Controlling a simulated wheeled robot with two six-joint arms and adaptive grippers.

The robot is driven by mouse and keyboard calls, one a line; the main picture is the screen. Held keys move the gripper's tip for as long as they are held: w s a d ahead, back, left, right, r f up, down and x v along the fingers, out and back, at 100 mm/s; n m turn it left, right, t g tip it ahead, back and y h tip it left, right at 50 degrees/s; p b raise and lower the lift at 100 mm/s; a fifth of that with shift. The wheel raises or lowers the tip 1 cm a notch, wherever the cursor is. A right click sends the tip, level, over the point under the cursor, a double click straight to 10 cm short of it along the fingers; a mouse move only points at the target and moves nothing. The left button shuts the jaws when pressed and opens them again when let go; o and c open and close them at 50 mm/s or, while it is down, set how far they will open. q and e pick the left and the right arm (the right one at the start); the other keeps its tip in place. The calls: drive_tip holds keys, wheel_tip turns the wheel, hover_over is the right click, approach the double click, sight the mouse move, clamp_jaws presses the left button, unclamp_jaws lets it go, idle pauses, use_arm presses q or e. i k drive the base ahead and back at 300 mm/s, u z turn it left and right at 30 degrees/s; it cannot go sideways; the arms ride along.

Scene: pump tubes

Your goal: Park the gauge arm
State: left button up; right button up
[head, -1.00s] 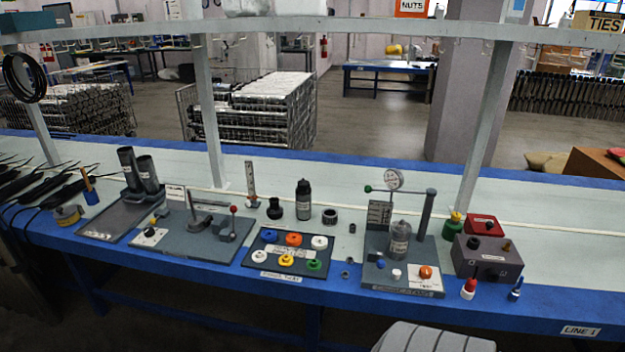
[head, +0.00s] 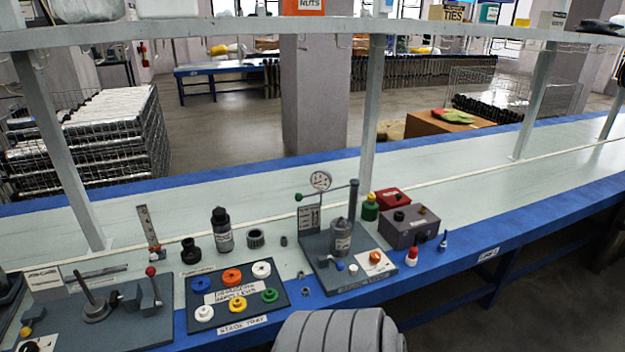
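The gauge arm (head: 335,191) is a thin horizontal bar on top of a dark post (head: 352,206) at a grey station plate. It reaches left from the post to a green ball knob (head: 299,197). A round white dial gauge (head: 320,181) stands on the bar. A grey labelled cylinder (head: 342,240) stands on the plate below, in front of the post. A labelled upright plate (head: 309,218) stands under the knob end. Neither gripper can be seen in the head view.
Left of the station lies a dark tray (head: 259,308) with coloured round parts. Black bottles and fittings (head: 222,232) stand behind it. A grey box (head: 410,226) and red box (head: 393,201) stand close on the right.

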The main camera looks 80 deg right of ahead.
sight(319, 174)
drive_tip(key=z, duration=0.75)
drive_tip(key=i, duration=0.7)
drive_tip(key=z, duration=0.85)
